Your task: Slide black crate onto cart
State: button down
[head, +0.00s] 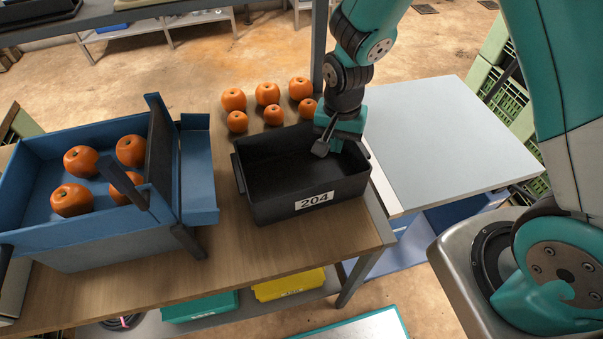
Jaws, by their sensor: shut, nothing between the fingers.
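The black crate (262,191), marked 204, stands upright on the wooden table (250,258) near its right end. It looks empty. The cart (450,130) has a pale grey flat top and stands against the table's right side, with a light strip at the border between them. My gripper (320,150) is shut and empty. It points down at the crate's right part, with its fingertips seen over the crate's opening near the right wall. I cannot tell whether it touches the crate.
Several orange fruits (267,93) stand on the table behind the crate. A blue tray (60,225) with more orange fruits is on the left, close to the crate. A grey post (319,45) rises behind the table. The cart top is clear. Green crates (505,95) stand beyond the cart.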

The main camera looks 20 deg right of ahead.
jog(key=b, duration=0.3)
send_over(332, 172)
jog(key=shift+f, duration=2.3)
jog(key=shift+s+d, duration=0.1)
jog(key=shift+d, duration=6)
jog(key=shift+d+p, duration=0.5)
jog(key=shift+d, duration=5.5)
